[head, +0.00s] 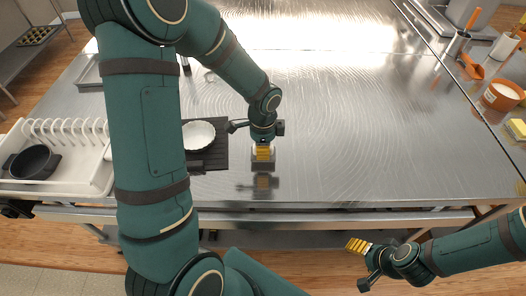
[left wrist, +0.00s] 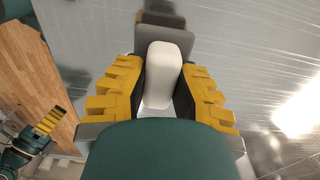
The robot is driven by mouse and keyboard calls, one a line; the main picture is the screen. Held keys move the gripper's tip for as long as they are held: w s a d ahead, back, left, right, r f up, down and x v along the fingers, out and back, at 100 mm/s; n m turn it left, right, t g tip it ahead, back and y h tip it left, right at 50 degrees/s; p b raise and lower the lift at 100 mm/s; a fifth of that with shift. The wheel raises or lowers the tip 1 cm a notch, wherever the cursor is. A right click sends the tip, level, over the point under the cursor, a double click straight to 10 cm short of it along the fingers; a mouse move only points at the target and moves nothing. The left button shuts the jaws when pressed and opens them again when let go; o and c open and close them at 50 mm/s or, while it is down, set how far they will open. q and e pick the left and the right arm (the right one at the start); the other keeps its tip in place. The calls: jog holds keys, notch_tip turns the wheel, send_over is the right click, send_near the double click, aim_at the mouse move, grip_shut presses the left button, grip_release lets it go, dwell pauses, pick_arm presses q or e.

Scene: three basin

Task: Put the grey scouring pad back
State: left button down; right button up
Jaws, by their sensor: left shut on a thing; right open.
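My left gripper (head: 263,150) points down over the steel table, right of the dark mat. Its yellow fingers are shut on the grey scouring pad (head: 263,166), which shows just below the fingertips. In the left wrist view, a whitish block (left wrist: 165,75) sits between the yellow fingers, with a grey part (left wrist: 160,33) beyond it. Most of the pad is hidden by the gripper. A dark reflection lies below the pad; I cannot tell whether the pad touches the table. My right gripper (head: 357,245) is open and empty, in front of the table edge.
A white dish (head: 199,134) stands on the dark mat (head: 213,158) left of my left gripper. A white dish rack (head: 92,178) with a dark bowl (head: 34,162) is at the left. An orange pot (head: 502,96) and a yellow sponge (head: 517,128) are at the right. The table's middle is clear.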

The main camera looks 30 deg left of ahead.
pick_arm(q)
jog(key=shift+f, duration=0.9)
jog(key=shift+f, duration=0.15)
jog(key=c, duration=0.9)
grip_release()
jog(key=shift+r, duration=0.4)
notch_tip(320, 180, up, 12)
jog(key=shift+f+p, duration=0.2)
jog(key=shift+p, duration=0.75)
